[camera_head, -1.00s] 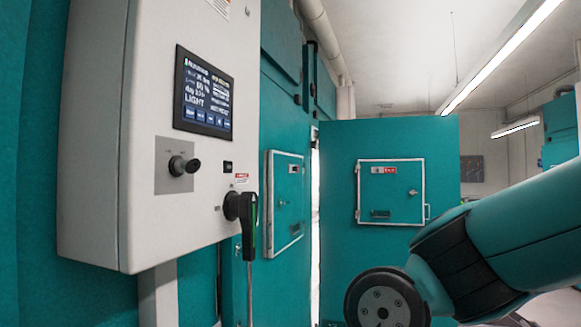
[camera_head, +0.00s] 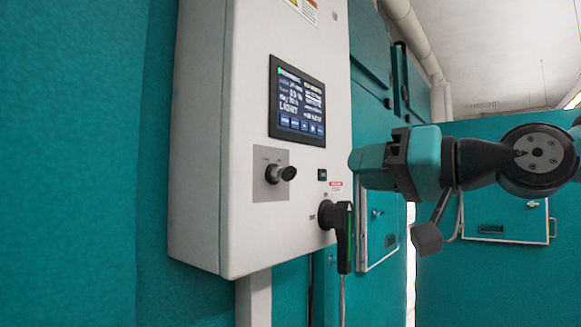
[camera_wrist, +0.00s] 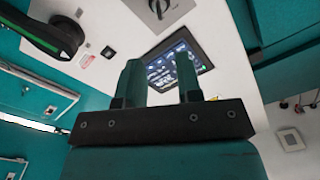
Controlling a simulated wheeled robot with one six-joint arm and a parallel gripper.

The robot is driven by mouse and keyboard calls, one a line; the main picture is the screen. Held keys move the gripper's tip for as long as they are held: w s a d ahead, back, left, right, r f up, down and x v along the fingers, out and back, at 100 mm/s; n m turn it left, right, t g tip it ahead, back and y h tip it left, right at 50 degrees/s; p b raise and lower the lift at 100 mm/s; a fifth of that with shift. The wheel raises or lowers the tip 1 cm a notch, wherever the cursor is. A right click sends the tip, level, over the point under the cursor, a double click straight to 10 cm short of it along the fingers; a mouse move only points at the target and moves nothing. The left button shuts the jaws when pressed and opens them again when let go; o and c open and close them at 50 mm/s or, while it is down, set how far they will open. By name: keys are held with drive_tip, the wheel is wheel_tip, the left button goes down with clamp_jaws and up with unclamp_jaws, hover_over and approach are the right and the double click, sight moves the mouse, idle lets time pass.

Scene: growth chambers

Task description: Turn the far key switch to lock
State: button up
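A black knob switch (camera_head: 281,173) sits on a grey square plate on the front of a white control box (camera_head: 210,150). It also shows at the top of the wrist view (camera_wrist: 158,8). I cannot tell whether it is the far key switch, and its position labels are too small to read. My gripper (camera_head: 362,165) is to the right of the box, apart from the knob. In the wrist view my gripper (camera_wrist: 158,62) has its two teal fingers apart with nothing between them, in front of the screen. No key is clearly visible.
A lit screen (camera_head: 297,103) is above the knob. A large black handle with a green strip (camera_head: 341,235) sticks out at the box's lower right, below my gripper. Teal chamber doors (camera_head: 383,225) stand behind. A white wall box (camera_wrist: 290,140) shows at right.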

sight(297, 170)
drive_tip(key=p+x, duration=0.5)
drive_tip(key=x, duration=0.7)
drive_tip(key=shift+w+a+r, duration=0.1)
drive_tip(key=shift+w+a, duration=0.05)
drive_tip(key=shift+a, duration=0.1)
drive_tip(key=shift+w+a+p, duration=0.35)
drive_tip(key=shift+w+a, duration=0.1)
drive_tip(key=shift+a, duration=0.05)
drive_tip(key=c, duration=0.6)
